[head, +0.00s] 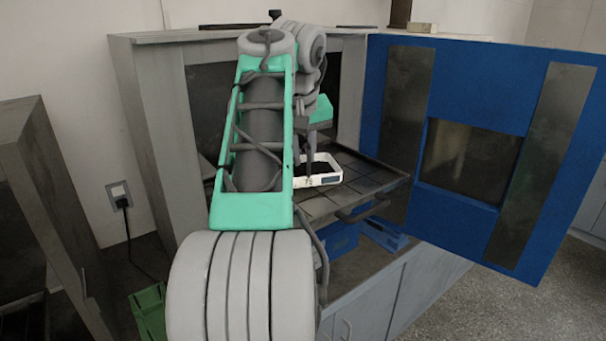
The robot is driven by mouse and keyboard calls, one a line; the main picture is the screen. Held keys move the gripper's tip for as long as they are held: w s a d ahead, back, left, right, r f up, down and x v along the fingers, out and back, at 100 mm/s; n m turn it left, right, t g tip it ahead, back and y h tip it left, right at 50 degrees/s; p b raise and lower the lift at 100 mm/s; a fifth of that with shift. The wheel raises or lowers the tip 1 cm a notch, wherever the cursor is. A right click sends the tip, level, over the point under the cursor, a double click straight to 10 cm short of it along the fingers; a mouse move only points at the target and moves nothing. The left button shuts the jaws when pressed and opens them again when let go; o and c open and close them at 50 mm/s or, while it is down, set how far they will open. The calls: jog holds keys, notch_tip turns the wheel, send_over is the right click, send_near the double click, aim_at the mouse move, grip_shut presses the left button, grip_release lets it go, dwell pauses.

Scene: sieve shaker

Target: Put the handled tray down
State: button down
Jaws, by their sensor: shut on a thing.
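The handled tray, a small white-rimmed tray (329,180) with a dark inside, is in the middle of the head view. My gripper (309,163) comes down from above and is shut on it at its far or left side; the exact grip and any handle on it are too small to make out. The tray is level, over a dark gridded shelf (370,172) at the mouth of the open grey cabinet. I cannot tell whether it touches the shelf. My arm hides part of the cabinet and the tray's left surroundings.
The shelf has a bar handle (363,208) along its front. A blue door (465,95) stands wide open at the right. Blue bins (383,234) sit below the shelf. A green crate (149,312) is at lower left. The shelf's right part is bare.

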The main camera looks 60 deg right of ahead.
notch_tip(320, 180, down, 2)
jog(key=shift+f+b, duration=0.1)
jog(key=shift+b, duration=0.2)
jog(key=shift+r, duration=0.3)
jog(key=shift+f, duration=0.2)
jog(key=c, duration=1.3)
grip_release()
jog(key=shift+c, duration=0.2)
